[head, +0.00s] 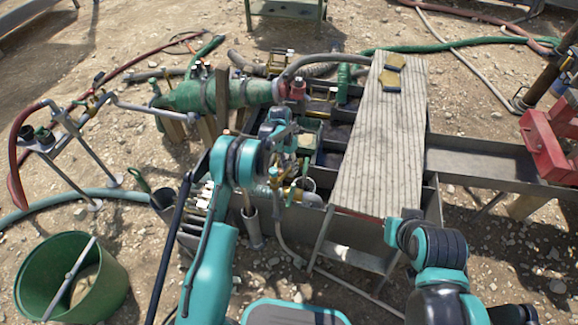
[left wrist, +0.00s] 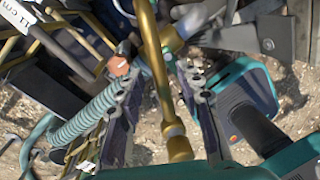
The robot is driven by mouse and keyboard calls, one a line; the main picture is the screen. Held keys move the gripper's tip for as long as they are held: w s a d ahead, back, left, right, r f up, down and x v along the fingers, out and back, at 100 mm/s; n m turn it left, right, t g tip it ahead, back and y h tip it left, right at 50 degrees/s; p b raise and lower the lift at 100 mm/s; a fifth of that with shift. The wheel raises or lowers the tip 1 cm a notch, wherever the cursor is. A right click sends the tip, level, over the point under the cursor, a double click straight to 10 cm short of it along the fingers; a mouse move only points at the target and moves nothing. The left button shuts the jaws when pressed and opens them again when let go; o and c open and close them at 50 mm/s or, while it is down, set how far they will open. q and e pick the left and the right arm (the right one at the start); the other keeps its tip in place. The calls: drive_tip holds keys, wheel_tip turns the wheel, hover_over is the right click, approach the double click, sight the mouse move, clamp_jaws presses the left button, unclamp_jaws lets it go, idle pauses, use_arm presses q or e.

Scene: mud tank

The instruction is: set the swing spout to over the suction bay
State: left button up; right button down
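A brass pipe (left wrist: 152,50), which looks like the swing spout, runs down between the fingers of my left gripper (left wrist: 155,66) in the left wrist view. The fingers stand apart on either side of it, with gaps showing, so the gripper is open around it. In the head view my left gripper (head: 289,160) is at the near left of the mud tank (head: 345,232), by brass fittings (head: 293,192), and my arm partly hides it. Dark tank compartments (head: 336,138) show beyond it; I cannot tell which is the suction bay. My right gripper is out of view.
A ribbed walkway plank (head: 380,150) crosses the tank on the right, with two yellow-topped pads (head: 391,79). A green pump body (head: 215,94) and hoses lie behind left. A green bucket (head: 72,275) stands front left. A ribbed hose (left wrist: 85,120) is beside the gripper.

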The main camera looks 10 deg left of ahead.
use_arm(q)
wheel_tip(320, 180, up, 12)
drive_tip(key=a, duration=0.1)
drive_tip(key=shift+w+a, duration=0.35)
drive_tip(key=shift+w, duration=0.1)
idle(0.3)
drive_tip(key=s+a+r+m+t, duration=0.1)
drive_tip(key=s+r+m+t, duration=0.1)
drive_tip(key=s+r+m, duration=0.65)
drive_tip(key=s+a+r+m+t, duration=0.15)
drive_tip(key=s+r+m, duration=0.4)
drive_tip(key=r, duration=0.55)
drive_tip(key=s+a+f+m+t+y, duration=0.1)
drive_tip(key=s+m+t, duration=0.3)
drive_tip(key=s+m, duration=1.2)
drive_tip(key=shift+s+a+f+y, duration=0.35)
drive_tip(key=shift+s+f, duration=0.15)
drive_tip(key=shift+s, duration=2.35)
drive_tip(key=shift+t, duration=0.25)
